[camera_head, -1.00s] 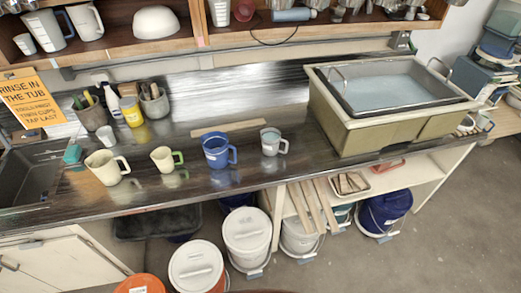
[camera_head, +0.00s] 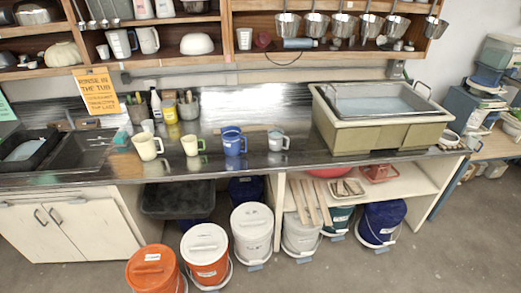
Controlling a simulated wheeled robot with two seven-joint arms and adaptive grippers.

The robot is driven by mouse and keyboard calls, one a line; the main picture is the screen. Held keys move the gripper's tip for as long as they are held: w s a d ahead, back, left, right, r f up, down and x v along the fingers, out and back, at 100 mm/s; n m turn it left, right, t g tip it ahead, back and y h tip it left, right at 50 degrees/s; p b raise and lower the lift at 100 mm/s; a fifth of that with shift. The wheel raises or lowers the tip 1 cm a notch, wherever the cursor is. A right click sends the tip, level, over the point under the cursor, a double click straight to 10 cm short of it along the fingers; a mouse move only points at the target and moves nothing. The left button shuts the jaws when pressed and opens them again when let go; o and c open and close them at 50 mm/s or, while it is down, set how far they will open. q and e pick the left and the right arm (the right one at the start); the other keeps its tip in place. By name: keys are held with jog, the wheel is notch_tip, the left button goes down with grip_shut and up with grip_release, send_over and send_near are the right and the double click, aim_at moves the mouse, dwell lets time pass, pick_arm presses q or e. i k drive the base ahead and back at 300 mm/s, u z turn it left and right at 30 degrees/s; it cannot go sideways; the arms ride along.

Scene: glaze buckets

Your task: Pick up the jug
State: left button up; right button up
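Several jugs stand upright in a row on the dark counter. From left to right there is a cream jug (camera_head: 147,147), a pale jug with a green handle (camera_head: 192,145), a blue jug (camera_head: 233,142) and a grey jug with a light handle (camera_head: 277,141). More jugs stand on the upper shelf: a grey one (camera_head: 121,43) and a white one (camera_head: 148,40). I cannot tell which jug is meant. Neither of my grippers is in view.
A large tub of liquid (camera_head: 380,117) stands on the counter's right, a sink (camera_head: 80,150) at the left. Lidded buckets, including an orange one (camera_head: 153,268) and a white one (camera_head: 252,230), stand on the floor. Tool pots (camera_head: 188,109) stand behind the jugs. The counter's front strip is clear.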

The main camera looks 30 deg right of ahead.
aim_at(279, 141)
jog(key=z, duration=0.55)
jog(key=i, duration=0.5)
jog(key=z, duration=0.75)
jog(key=i, duration=0.7)
jog(key=u, duration=0.05)
